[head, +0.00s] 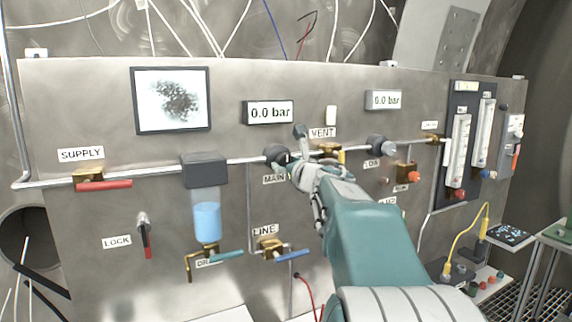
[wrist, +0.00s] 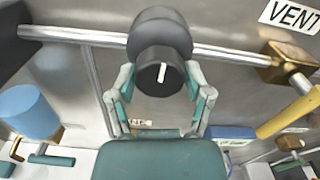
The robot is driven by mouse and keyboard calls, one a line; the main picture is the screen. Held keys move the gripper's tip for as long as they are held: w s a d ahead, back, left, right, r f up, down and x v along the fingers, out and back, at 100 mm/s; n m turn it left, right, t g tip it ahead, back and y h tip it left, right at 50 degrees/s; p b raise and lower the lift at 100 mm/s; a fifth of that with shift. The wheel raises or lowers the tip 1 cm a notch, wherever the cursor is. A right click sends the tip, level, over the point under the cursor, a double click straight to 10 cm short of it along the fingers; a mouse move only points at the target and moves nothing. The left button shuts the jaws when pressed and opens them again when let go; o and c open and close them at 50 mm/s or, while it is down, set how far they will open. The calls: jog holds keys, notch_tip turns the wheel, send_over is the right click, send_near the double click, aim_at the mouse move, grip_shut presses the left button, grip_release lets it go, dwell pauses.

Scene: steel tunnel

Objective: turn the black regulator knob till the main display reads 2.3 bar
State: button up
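The black regulator knob (wrist: 162,76), with a white pointer mark close to upright, faces me in the wrist view. Its rounded black body sits behind it on the steel pipe. My gripper (wrist: 160,82) has one finger on each side of the knob, with what looks like a narrow gap; contact is not clear. In the head view the regulator (head: 275,154) is partly hidden by my gripper (head: 298,160), above the partly covered MAIN label. The main display (head: 269,112) above it reads 0.0 bar.
A second display (head: 383,100) reads 0.0 bar, above another black knob (head: 378,145). The yellow-handled VENT valve (head: 330,150) is close right of my gripper. The blue-filled bowl (head: 207,216) hangs to the left. LINE valve (head: 270,248) is below.

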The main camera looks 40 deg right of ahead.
jog(key=shift+c, duration=1.4)
jog(key=shift+m, duration=0.3)
